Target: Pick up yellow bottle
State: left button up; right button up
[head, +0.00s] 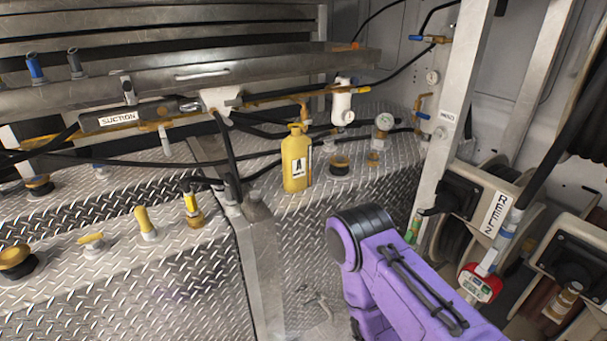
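The yellow bottle (296,160) stands upright on the diamond-plate ledge in the middle of the head view. It has a dark label with a letter on its front and a narrow neck at the top. Nothing covers it from this side. A purple arm of mine (411,290) comes in from the bottom right, below and to the right of the bottle and apart from it. No gripper shows in this view, neither left nor right.
Black hoses (190,161) run behind the bottle. A pressure gauge (384,122) and brass fittings stand to its right. A metal post (262,260) rises in front and left. Yellow-handled valves (145,223) line the left ledge. Hose reels (470,205) fill the right side.

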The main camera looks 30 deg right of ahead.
aim_at(297, 149)
jog(key=k, duration=0.1)
jog(key=z, duration=1.55)
jog(key=i, duration=0.55)
jog(key=u, duration=0.35)
